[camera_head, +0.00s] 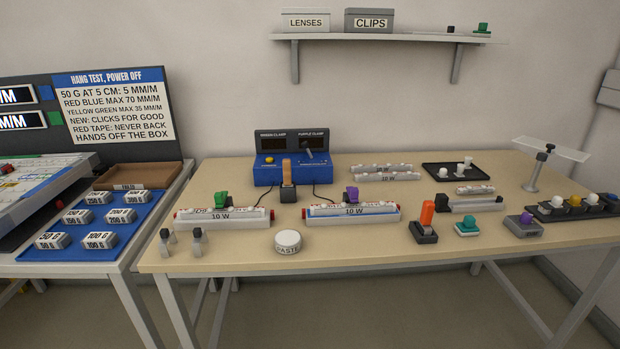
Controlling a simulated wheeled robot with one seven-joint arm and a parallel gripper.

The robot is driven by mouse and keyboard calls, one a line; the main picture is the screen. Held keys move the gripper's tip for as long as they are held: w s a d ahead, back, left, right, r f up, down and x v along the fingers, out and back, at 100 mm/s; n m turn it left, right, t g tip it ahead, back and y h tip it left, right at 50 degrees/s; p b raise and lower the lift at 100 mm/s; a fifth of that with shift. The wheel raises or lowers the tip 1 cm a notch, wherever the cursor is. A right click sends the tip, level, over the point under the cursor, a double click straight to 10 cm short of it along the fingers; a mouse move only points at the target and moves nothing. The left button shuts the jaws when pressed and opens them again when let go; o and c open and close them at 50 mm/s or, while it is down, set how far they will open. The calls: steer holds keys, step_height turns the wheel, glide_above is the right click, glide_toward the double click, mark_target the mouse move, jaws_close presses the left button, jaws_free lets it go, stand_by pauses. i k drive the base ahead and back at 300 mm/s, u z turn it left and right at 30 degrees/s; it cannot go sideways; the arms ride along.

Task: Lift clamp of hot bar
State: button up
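Two white bars marked 10 W lie on the front part of the table. The left bar (222,222) carries a green clamp (221,200) on its top. The right bar (352,218), with a blue stripe, carries a purple clamp (352,194) on its top. Behind them stands a blue meter box (270,180) with two dark displays (292,143), labelled for the green clamp and the purple clamp. I cannot read any figures on them, so which bar is hot does not show. Black cables run from the box towards the bars. My gripper is not in view.
A jar of paste (288,241) stands in front, between the bars. Two small grey posts (197,240) stand at the left front. An orange-handled tool (427,217) and a teal piece (467,228) stand to the right. A wooden-handled piece (287,180) stands before the box.

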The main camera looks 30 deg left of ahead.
mark_target(353, 192)
steer(key=u, duration=0.6)
steer(key=i, duration=0.95)
steer(key=u, duration=0.75)
steer(key=i, duration=0.35)
steer(key=u, duration=0.15)
